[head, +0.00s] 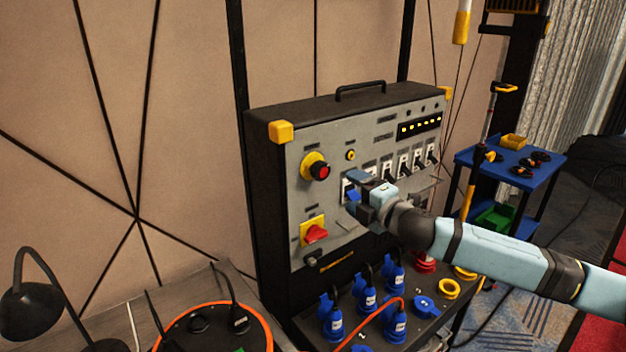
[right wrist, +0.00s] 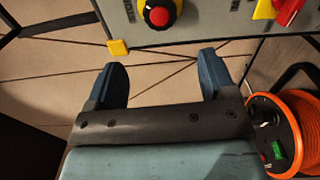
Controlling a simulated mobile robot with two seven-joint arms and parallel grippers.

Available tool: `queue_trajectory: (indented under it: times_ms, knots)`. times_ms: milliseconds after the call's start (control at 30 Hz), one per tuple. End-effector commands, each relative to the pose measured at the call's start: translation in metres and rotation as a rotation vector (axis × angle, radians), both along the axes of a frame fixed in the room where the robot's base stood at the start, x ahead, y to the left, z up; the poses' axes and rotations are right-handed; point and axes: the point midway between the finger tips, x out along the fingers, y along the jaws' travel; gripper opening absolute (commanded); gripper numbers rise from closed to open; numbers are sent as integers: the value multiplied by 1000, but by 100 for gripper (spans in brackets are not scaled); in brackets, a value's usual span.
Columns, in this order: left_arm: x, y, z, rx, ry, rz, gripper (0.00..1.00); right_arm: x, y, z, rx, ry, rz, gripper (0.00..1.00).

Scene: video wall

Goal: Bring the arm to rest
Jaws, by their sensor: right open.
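My right arm comes in from the right in the head view. Its gripper (head: 356,186) is in front of the grey control panel (head: 330,147), near the left end of a row of black switches (head: 404,164). In the right wrist view the gripper (right wrist: 163,80) has its two blue fingers spread wide with nothing between them. I cannot tell whether the gripper touches the panel. My left gripper is not in view.
The panel has a red button (head: 321,172) and a red rotary switch (head: 316,234). Blue plugs (head: 335,325) stand below it. An orange cable reel (head: 262,322) and a black lamp (head: 35,305) are at lower left. A blue cart (head: 545,178) stands at right.

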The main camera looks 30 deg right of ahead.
Motion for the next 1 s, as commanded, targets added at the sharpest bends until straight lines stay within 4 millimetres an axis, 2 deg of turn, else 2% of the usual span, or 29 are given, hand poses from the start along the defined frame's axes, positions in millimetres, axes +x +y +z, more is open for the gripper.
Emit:
queue_trajectory:
  times_ms: [167,267,367,467,600,700,833,900,1000]
  knots:
    - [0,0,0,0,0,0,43,0,0,0,1,1,0,77]
    - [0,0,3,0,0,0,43,-2,3,-11,34,21,1,77]
    - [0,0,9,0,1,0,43,-10,15,-44,141,85,2,77]
    - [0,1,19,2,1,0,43,-30,37,-98,322,193,-6,77]
    - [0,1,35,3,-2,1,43,-75,81,-177,623,359,-45,77]
    - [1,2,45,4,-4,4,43,-115,118,-223,839,468,-90,77]
    - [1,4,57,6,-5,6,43,-170,168,-268,1105,588,-169,77]
    - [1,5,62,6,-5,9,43,-195,192,-283,1225,635,-213,77]
    - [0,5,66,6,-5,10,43,-222,219,-296,1358,681,-268,77]
